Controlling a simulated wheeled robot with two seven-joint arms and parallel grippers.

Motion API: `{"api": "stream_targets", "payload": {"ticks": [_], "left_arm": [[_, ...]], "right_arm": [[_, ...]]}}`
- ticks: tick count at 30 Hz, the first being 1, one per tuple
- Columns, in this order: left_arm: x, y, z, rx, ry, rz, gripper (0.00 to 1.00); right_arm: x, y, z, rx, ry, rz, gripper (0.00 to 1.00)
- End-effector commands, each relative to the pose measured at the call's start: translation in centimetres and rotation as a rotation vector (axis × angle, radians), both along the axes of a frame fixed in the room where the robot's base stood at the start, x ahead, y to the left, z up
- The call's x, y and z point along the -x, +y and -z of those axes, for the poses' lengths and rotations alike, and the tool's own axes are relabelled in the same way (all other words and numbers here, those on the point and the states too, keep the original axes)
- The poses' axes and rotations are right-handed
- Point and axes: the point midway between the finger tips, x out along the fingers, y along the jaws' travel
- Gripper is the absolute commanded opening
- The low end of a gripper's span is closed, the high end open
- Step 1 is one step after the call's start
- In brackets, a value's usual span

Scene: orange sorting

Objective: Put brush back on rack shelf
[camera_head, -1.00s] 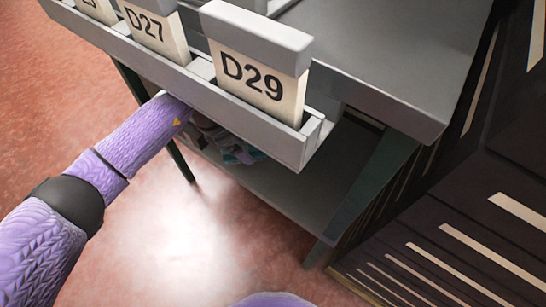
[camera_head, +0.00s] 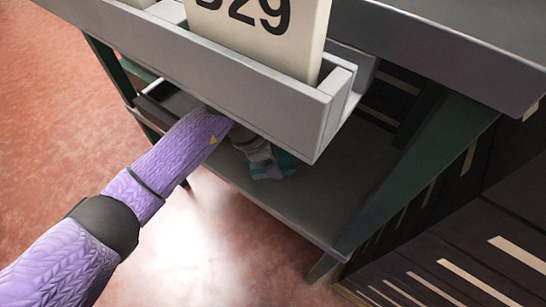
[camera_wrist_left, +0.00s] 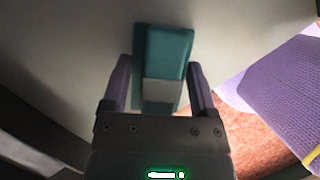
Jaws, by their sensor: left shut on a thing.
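The brush shows as a teal block with a pale grey patch (camera_wrist_left: 163,65) between the fingers of my left gripper (camera_wrist_left: 160,78) in the left wrist view. The gripper is shut on it. In the head view a teal part of the brush (camera_head: 281,164) shows at the end of my left arm, under the front tray. My left gripper (camera_head: 258,152) is partly hidden there by the tray edge. The rack's lower grey shelf (camera_head: 325,190) lies below and around the brush. I cannot tell whether the brush touches the shelf. My right gripper is in neither view.
The grey front tray (camera_head: 240,85) with the D29 card (camera_head: 290,35) overhangs my left forearm closely. A dark green rack leg (camera_head: 415,170) stands to the right. Dark slatted panels (camera_head: 450,245) are at the lower right. Bare shelf lies right of the brush.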

Motion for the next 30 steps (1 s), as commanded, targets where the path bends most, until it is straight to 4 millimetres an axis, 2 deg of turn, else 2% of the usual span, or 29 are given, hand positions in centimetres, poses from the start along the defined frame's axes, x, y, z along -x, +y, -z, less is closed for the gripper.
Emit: {"api": "stream_targets", "payload": {"ticks": [4, 15, 16, 18, 19, 27, 30], "left_arm": [[0.0, -0.1, 0.2, 0.000, -0.001, 0.000, 0.20], [-0.1, -0.1, 0.4, 0.000, -0.001, 0.000, 0.20], [0.0, -0.1, 0.4, 0.000, -0.001, 0.000, 0.82], [0.0, -0.1, 0.3, 0.000, -0.001, 0.000, 0.97], [0.0, -0.1, 0.3, 0.000, -0.001, 0.000, 1.00], [-0.1, -0.1, 0.1, 0.000, -0.002, -0.001, 1.00], [0.0, 0.1, -0.7, -0.001, -0.004, -0.001, 1.00]], "right_arm": [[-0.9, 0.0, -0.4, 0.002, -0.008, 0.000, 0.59], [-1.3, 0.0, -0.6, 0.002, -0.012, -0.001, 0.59], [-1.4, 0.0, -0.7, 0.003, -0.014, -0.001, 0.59], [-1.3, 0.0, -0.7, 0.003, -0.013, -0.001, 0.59], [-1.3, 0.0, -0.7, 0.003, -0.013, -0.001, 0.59], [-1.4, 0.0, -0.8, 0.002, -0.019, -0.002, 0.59], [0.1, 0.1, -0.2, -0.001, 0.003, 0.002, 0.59]]}}
